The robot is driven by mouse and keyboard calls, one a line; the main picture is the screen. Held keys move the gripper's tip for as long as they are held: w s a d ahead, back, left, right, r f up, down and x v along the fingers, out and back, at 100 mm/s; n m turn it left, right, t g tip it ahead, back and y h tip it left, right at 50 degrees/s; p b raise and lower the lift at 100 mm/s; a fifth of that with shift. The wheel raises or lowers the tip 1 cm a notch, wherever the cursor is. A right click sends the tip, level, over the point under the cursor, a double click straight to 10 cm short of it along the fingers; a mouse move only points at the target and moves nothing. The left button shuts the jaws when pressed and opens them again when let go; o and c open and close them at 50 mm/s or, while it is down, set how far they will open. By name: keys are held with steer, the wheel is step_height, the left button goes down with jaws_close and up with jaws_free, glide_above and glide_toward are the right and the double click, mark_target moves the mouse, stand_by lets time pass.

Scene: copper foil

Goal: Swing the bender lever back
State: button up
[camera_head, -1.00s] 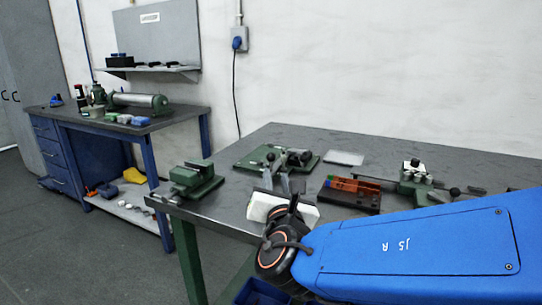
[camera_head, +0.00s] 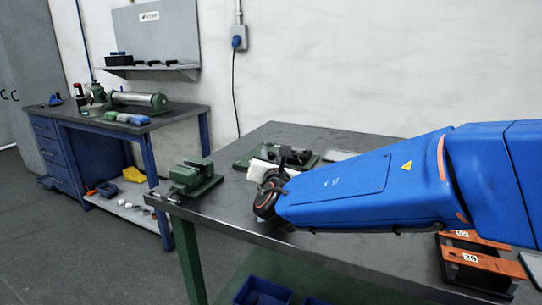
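A green-based bench device (camera_head: 248,161) with dark upright parts stands at the back of the near table. It looks like the bender, but my gripper and arm cover part of it, and I cannot make out its lever clearly. My gripper (camera_head: 262,169), with a white body part, is at the front of this device and overlaps it in the picture. Its fingertips are not clear, so I cannot tell whether it is open or shut, or whether it touches the device.
A green vise (camera_head: 190,178) sits at the table's left corner. My blue arm covers the table's right part. Black-and-orange labelled boxes (camera_head: 475,262) are at lower right, a blue bin (camera_head: 262,291) below the table. A workbench (camera_head: 120,122) stands behind left.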

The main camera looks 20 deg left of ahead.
jaws_close()
steer(key=shift+w+a+r+m+t+h, duration=0.15)
steer(key=shift+a+m+t+h, duration=0.25)
steer(key=shift+a+m+h, duration=0.65)
steer(key=shift+w+a+m+t+h, duration=0.15)
steer(key=shift+w+a+m+h, duration=0.2)
steer(key=shift+a+h, duration=0.45)
steer(key=shift+w+a+m+t+h, duration=0.15)
steer(key=shift+a+m+h, duration=0.35)
steer(key=shift+a+h, duration=0.35)
steer(key=shift+w+a+m+t+h, duration=0.1)
steer(key=shift+w+a+m+h, duration=0.25)
steer(key=shift+a+h, duration=0.45)
steer(key=shift+s+d, duration=0.1)
steer(key=shift+d, duration=0.05)
jaws_free()
steer(key=shift+s, duration=0.15)
steer(key=s, duration=1.7)
steer(key=shift+s+d, duration=0.1)
steer(key=shift+d, duration=0.15)
